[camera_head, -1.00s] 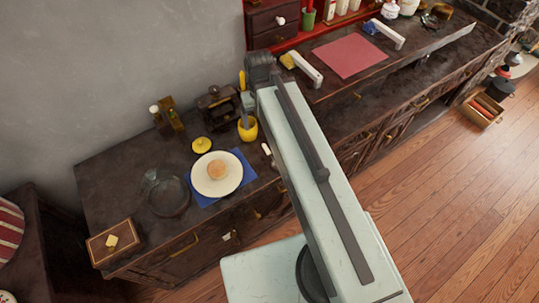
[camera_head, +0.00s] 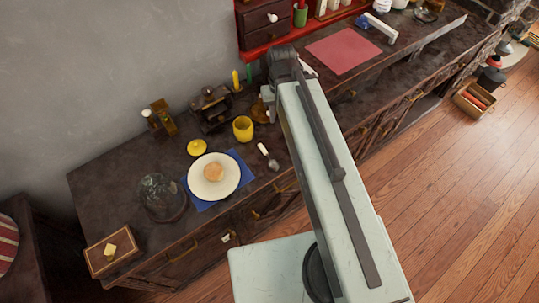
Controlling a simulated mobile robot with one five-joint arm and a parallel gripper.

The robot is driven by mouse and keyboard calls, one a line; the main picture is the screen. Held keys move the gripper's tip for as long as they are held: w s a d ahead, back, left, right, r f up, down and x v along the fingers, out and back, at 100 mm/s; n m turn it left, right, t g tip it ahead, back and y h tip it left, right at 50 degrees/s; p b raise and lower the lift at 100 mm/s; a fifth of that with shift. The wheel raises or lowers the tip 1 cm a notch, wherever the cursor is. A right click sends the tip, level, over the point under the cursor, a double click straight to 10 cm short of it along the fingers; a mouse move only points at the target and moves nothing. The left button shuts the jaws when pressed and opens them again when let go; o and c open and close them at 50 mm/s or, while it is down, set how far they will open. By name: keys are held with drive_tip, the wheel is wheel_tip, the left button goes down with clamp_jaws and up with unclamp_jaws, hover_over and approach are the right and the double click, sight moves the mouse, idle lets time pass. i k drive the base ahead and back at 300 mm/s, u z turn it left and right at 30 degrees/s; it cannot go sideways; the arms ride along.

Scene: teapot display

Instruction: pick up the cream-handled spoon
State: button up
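The cream-handled spoon (camera_head: 262,149) lies on the dark counter, to the right of the white plate. Its pale handle points up and left, and its dark bowl (camera_head: 273,163) is towards the front edge. My gripper (camera_head: 268,98) is at the far end of my arm, above and beyond the spoon in the picture and apart from it. It is small and partly hidden by my arm, so its fingers do not show clearly.
A yellow cup (camera_head: 243,129) stands just left of the spoon. A white plate (camera_head: 227,187) with a bun sits on a blue mat (camera_head: 203,203). A yellow lid (camera_head: 197,147), a glass dome (camera_head: 160,190) and a wooden box (camera_head: 98,263) are further left.

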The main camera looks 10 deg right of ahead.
sight(274, 165)
drive_tip(key=k, duration=2.1)
drive_tip(key=u, duration=0.95)
drive_tip(key=i, duration=1.55)
drive_tip(key=z, duration=0.05)
